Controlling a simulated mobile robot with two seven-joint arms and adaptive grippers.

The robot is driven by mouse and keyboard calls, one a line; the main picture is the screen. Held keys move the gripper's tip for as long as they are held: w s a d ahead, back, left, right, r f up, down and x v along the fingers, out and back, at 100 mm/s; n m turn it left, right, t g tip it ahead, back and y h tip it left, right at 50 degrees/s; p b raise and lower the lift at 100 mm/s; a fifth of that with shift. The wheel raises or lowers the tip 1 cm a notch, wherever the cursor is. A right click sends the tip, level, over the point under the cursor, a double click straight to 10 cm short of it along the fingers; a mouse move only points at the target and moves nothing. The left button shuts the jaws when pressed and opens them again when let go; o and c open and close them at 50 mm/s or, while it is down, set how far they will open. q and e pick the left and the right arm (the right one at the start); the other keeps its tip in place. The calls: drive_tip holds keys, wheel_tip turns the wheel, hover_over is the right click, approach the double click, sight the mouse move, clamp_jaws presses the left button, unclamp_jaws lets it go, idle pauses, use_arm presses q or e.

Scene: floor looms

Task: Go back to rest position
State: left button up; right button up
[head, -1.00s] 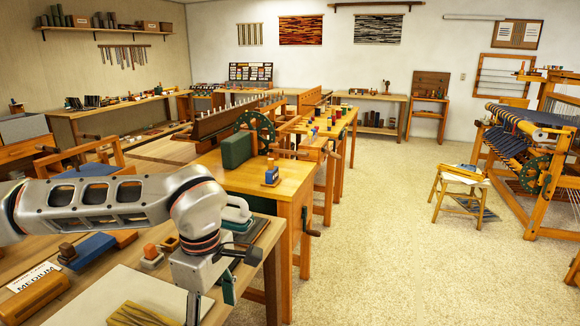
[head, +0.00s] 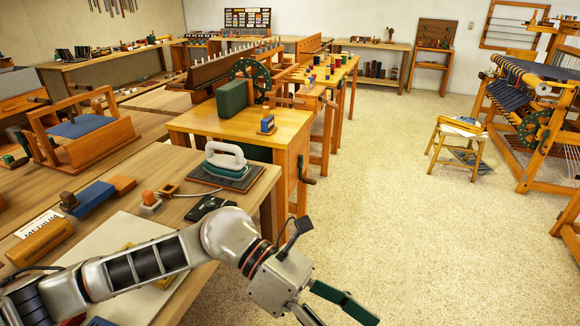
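My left arm reaches in from the lower left of the head view, across the front of the near workbench (head: 262,208). My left gripper (head: 334,314) is past the bench's right edge, over the pale floor. Its dark green finger points down to the right, apart from the other finger, which runs off the bottom edge. It looks open, and nothing shows between the fingers. My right gripper is not in view.
A stool (head: 456,148) and loom (head: 545,100) stand right. The floor between is clear.

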use_arm(q)
drive_tip(key=w+r+n+t+h, duration=0.75)
drive_tip(key=n+h, duration=0.25)
drive_tip(key=n, duration=0.5)
drive_tip(key=w+a+f+n+t+y, duration=0.7)
drive_tip(key=w+a+f+n+t, duration=0.35)
drive_tip(key=n+t, duration=0.65)
drive_tip(key=s+a+f+n+g+y, duration=0.1)
drive_tip(key=a+f+n+y, duration=0.25)
drive_tip(key=f, duration=0.35)
drive_tip(key=s+a+f+n+y, duration=0.1)
drive_tip(key=a+f+n+y, duration=0.25)
drive_tip(key=f+n, duration=0.2)
drive_tip(key=s+a+f+n+g+y, duration=0.1)
drive_tip(key=s+a+f+n+y, duration=0.1)
drive_tip(key=a+f+n, duration=0.35)
drive_tip(key=s+a+f+n+g+y, duration=0.1)
drive_tip(key=s+a+f+g+y, duration=0.1)
drive_tip(key=s+f, duration=0.3)
drive_tip(key=s+a+f+n+g+y, duration=0.1)
drive_tip(key=s+a+f, duration=0.4)
drive_tip(key=f, duration=0.5)
drive_tip(key=shift+s+f+n+g+y, duration=0.25)
drive_tip(key=shift+s+n+g+y, duration=0.15)
drive_tip(key=shift+s+n+g, duration=0.4)
